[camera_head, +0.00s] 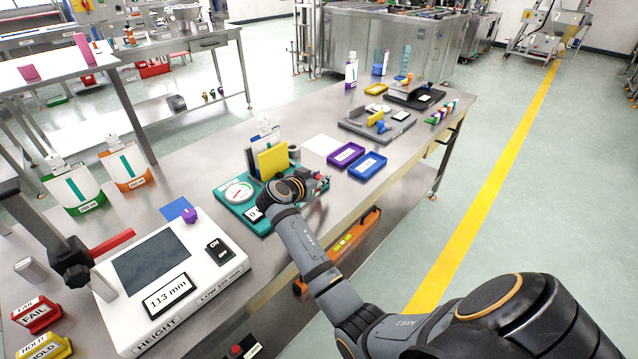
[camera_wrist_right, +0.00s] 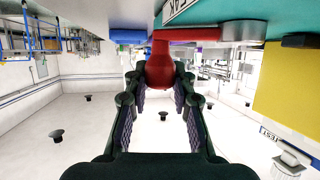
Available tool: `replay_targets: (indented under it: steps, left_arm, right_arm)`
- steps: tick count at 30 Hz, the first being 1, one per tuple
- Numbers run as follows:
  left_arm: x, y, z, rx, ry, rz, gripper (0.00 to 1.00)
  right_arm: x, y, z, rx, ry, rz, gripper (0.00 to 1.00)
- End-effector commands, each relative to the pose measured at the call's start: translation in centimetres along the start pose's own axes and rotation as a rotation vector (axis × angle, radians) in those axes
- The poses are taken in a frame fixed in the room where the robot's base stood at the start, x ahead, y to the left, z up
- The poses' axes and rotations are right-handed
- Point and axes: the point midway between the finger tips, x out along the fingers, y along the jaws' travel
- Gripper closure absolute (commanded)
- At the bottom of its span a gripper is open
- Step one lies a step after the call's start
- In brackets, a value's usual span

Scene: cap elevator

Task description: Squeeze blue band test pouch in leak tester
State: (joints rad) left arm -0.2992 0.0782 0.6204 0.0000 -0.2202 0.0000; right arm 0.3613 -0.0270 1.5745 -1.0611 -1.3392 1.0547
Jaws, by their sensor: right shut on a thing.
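The leak tester has a teal base (camera_head: 230,184) with a round gauge and a yellow upright plate (camera_head: 272,160); the plate also shows in the right wrist view (camera_wrist_right: 287,85). A white pouch (camera_head: 265,138) with a bluish mark near its top stands upright behind the plate, its lower part hidden. My right gripper (camera_wrist_right: 160,88) is at the tester's right end, shut on a red rounded handle (camera_wrist_right: 160,68). In the head view my wrist partly covers the tester, and the fingers are small there. My left gripper is not in view.
A white height gauge (camera_head: 205,280) reading 113 mm stands at front left. Green-marked (camera_head: 75,190) and orange-marked (camera_head: 125,168) pouches stand behind it. Purple (camera_head: 346,154) and blue (camera_head: 368,166) trays lie right of the tester, with grey fixtures (camera_head: 377,125) beyond.

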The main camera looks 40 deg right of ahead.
Motion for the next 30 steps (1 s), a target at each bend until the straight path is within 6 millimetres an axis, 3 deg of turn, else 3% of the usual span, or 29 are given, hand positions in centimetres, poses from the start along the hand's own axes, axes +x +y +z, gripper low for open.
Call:
replay_targets:
  steps: [7, 24, 25, 30]
  left_arm:
    - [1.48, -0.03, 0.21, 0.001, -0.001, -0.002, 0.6]
    - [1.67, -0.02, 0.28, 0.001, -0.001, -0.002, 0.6]
    - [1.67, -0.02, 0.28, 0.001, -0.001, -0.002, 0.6]
    - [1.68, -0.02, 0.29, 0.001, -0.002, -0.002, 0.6]
  right_arm:
    - [-0.43, 0.13, 0.24, 0.033, 0.002, 0.078, 1.0]
    - [-0.63, 0.25, 0.19, 0.042, 0.001, 0.104, 1.0]
    - [-0.63, 0.25, 0.19, 0.042, 0.001, 0.104, 0.71]
    - [-0.62, 0.25, 0.21, 0.042, 0.001, 0.103, 0.51]
